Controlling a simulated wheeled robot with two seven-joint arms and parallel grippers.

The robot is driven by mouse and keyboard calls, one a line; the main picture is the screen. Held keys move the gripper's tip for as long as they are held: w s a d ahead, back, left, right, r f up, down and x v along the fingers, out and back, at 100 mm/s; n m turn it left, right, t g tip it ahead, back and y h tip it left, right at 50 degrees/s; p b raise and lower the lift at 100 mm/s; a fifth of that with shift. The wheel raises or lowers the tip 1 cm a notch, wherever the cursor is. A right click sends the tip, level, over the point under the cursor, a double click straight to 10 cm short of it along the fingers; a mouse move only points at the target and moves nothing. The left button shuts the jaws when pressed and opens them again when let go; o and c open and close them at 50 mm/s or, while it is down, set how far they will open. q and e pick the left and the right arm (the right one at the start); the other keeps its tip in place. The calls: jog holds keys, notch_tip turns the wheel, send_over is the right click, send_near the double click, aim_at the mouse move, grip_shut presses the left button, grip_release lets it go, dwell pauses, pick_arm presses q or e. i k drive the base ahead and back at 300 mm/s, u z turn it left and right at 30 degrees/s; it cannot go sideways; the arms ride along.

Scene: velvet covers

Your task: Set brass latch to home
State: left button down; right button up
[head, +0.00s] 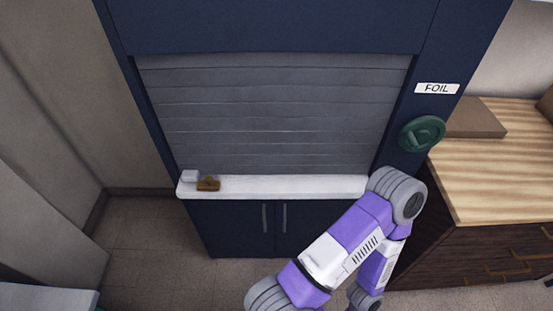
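The brass latch (208,184) is a small brown-gold piece near the left end of the white ledge (290,186), in front of the grey slatted shutter (270,115). A small pale block (190,176) is just to its left. I cannot tell how the latch is set or whether it touches the block. Neither gripper shows in the head view. A purple and white arm of mine reaches up from the bottom edge, bends near the ledge's right end and comes back down. No part of my arms is near the latch.
The dark blue cabinet (270,27) has a FOIL label (437,88), a green round handle (422,134) and lower doors with two bar handles. A wooden counter (500,185) with drawers stands at right, bearing a brown box (474,120). The floor at left is clear.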

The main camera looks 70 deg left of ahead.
aim_at(209, 184)
jog(key=u, duration=3.2)
jog(key=k, duration=0.65)
jog(key=z, duration=0.75)
jog(key=i, duration=1.25)
jog(key=u, duration=0.65)
